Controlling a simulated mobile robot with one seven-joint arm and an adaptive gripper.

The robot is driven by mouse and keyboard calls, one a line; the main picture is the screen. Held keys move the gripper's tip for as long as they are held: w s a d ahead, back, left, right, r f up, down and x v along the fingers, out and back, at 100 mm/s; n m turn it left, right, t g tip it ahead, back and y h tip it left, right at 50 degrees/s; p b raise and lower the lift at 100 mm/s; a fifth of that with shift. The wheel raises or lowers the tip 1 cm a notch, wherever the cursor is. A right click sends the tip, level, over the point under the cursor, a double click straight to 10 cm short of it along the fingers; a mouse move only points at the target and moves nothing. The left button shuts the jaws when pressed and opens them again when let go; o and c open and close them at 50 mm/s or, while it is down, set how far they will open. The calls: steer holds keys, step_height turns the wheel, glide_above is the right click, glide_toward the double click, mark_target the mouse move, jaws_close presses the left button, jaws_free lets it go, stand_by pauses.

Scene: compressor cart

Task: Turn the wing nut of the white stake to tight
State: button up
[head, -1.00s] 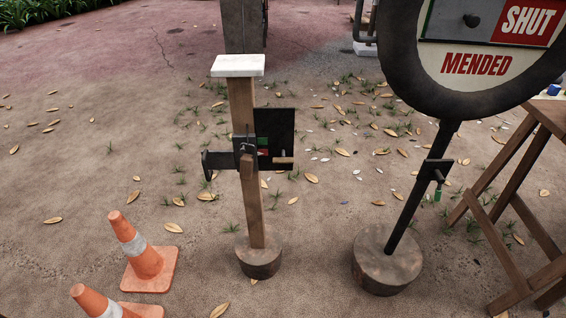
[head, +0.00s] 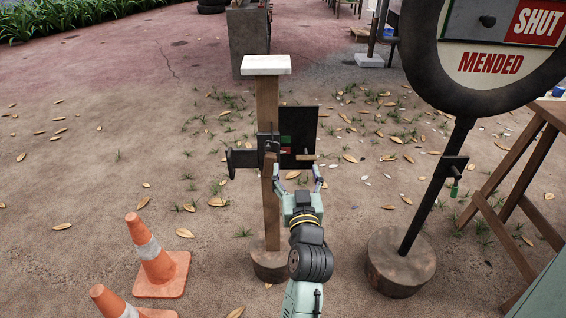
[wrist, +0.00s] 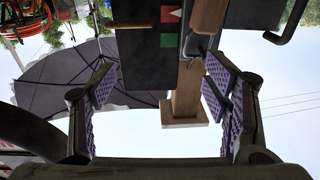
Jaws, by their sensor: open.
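The white stake (head: 266,110) is a wooden post with a white cap (head: 266,65) on a round base. A dark plate (head: 299,125) with a green and a red patch is fixed to it, with a dark bracket (head: 242,160) on the left. A short wooden handle (head: 305,157) sticks out low on the plate. The wing nut is not clearly distinguishable. My gripper (head: 298,172) is open just below and in front of the plate. In the wrist view its fingers (wrist: 160,88) are apart and empty; the post (wrist: 186,100) and green patch (wrist: 168,40) show beyond.
Two orange cones (head: 152,252) stand at lower left. A round sign (head: 487,60) reading SHUT and MENDED stands on a black pole (head: 432,190) at right, beside a wooden trestle (head: 505,175). Leafy ground is clear between the stake and the sign.

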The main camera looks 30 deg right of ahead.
mark_target(307, 157)
step_height(307, 157, down, 3)
steer(key=s+d+g, duration=0.1)
steer(key=s+d, duration=0.1)
steer(key=s, duration=0.1)
steer(key=shift+m, duration=0.3)
steer(key=x, duration=0.3)
steer(key=p+x, duration=0.1)
steer(key=x, duration=0.7)
steer(key=shift+d+r+p, duration=0.2)
steer(key=shift+r+p, duration=0.15)
steer(key=shift+p, duration=0.05)
steer(key=shift+c, duration=0.4)
